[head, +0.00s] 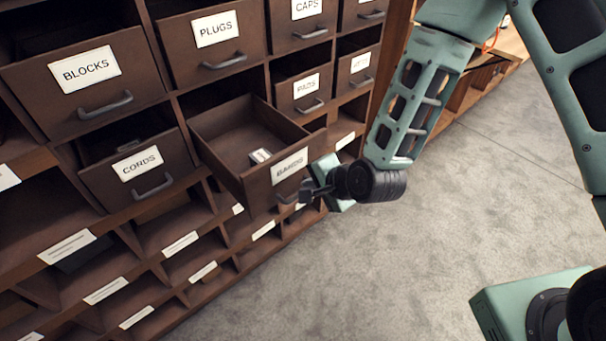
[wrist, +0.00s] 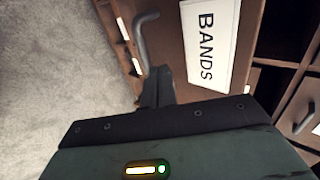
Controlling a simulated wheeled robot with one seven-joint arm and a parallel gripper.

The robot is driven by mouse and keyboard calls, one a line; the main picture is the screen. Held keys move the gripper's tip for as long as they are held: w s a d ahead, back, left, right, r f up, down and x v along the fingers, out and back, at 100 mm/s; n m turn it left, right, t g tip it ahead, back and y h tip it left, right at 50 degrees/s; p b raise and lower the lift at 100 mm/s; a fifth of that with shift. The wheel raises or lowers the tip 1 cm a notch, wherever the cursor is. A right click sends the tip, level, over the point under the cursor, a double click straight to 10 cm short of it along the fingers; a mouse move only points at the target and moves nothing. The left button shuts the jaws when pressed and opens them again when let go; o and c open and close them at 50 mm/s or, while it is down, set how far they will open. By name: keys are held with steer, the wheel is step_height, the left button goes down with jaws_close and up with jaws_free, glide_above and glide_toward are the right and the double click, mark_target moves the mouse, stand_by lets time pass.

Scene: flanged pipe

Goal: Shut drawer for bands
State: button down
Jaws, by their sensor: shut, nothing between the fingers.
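The bands drawer (head: 222,160) is a dark brown wooden drawer, pulled well out of the cabinet in the head view. A small pale item (head: 260,156) lies inside it. Its front carries a white label (head: 290,166), read clearly as BANDS in the wrist view (wrist: 211,45). A grey handle (wrist: 146,40) sits below the label on the drawer front. My gripper (head: 309,190) is shut and empty, close to the drawer front by the handle. In the wrist view its fingers (wrist: 157,85) are together beside the handle; I cannot tell whether they touch the front.
The cords drawer (head: 135,172) stands partly out at the left, and the blocks drawer (head: 88,85) and plugs drawer (head: 214,42) are above. Open shelf slots with labels run below. Grey carpet (head: 430,240) is clear to the right.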

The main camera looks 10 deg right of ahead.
mark_target(295, 177)
steer(key=shift+w+a+r+p, duration=0.1)
steer(key=shift+w+a+p, duration=0.1)
steer(key=shift+w+a, duration=0.35)
steer(key=shift+w+a+p, duration=0.15)
steer(key=shift+w+a, duration=0.1)
steer(key=shift+w, duration=0.45)
steer(key=shift+a, duration=0.1)
